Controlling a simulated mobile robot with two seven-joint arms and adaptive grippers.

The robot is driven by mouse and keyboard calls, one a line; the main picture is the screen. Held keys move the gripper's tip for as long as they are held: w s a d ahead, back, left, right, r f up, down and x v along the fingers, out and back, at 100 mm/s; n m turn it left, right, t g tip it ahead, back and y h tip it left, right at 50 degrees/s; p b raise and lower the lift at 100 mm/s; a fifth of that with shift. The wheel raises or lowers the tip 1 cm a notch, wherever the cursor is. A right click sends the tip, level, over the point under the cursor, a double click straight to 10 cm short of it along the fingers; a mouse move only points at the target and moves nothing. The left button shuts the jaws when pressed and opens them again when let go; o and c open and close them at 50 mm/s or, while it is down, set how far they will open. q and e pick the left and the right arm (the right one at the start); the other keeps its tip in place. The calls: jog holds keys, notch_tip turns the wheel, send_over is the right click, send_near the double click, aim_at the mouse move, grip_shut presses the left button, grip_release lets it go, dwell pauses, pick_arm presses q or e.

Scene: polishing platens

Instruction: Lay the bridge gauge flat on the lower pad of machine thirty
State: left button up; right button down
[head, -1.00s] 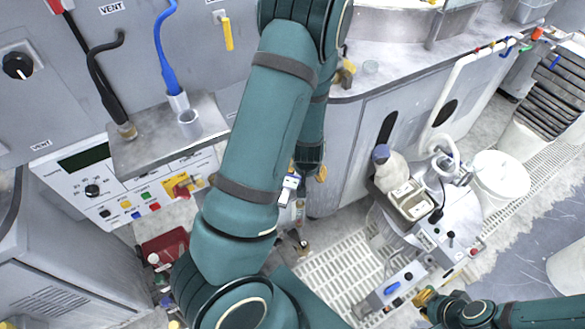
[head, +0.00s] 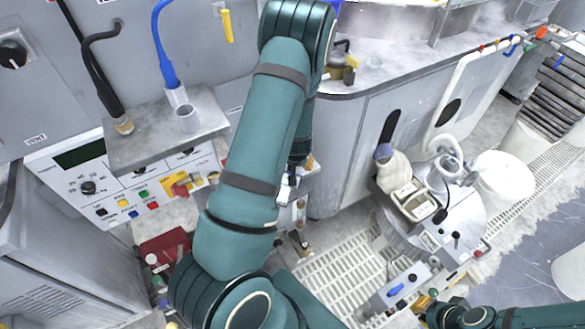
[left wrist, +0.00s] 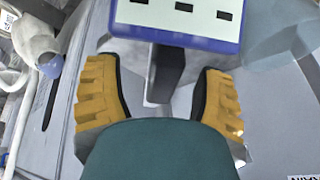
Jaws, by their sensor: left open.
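My left gripper (left wrist: 160,75) is open, its yellow fingers spread on either side of a grey upright part (left wrist: 168,72). A white plate with a blue edge and dark slots (left wrist: 178,14) crosses just beyond the fingertips; I cannot tell whether it is the bridge gauge. In the head view my left arm hides most of this gripper, and a small white and blue piece (head: 287,180) shows beside it. My right gripper (head: 425,301) is low at the right, its fingers too small to judge. No number thirty is readable, and I cannot pick out the lower pad.
A round grey machine top (head: 468,208) carries a bottle, a beige tray (head: 414,203) and a white ring-shaped part. A white bucket (head: 503,176) stands to its right. A grey shelf (head: 150,150) juts out at the left.

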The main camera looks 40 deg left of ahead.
pick_arm(q)
jog(key=x, duration=0.4)
jog(key=shift+s+a+b, duration=0.1)
jog(key=shift+s+b, duration=0.05)
jog(key=shift+b, duration=0.25)
grip_shut()
